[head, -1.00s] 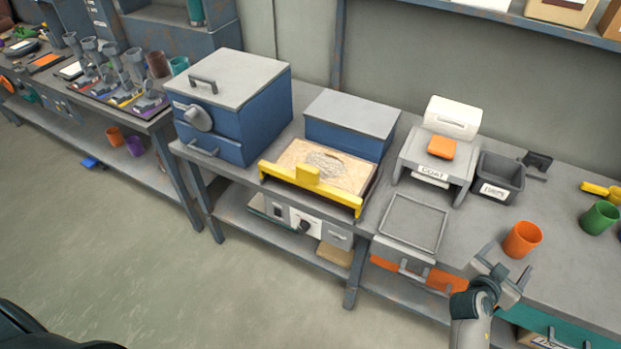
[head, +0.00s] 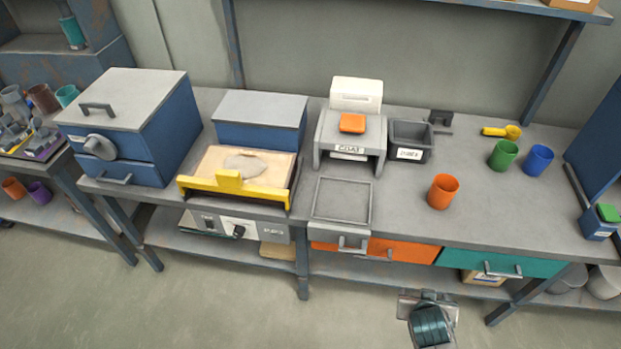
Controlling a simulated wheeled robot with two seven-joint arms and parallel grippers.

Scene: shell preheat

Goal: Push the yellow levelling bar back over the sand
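The yellow levelling bar (head: 230,184) lies across the front edge of the sand tray, with a raised block at its middle. The pale sand (head: 252,164) lies open behind the bar, with a greyish patch near its centre. A blue box with a grey top (head: 262,122) stands directly behind the sand. My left gripper is out of view.
A blue oven-like box (head: 135,125) stands left of the sand. Right of it are a grey tray (head: 342,202), a stand labelled COAT (head: 350,140), a dark bin (head: 410,141) and an orange cup (head: 443,191). Orange (head: 375,249) and teal (head: 500,263) drawers sit under the bench front.

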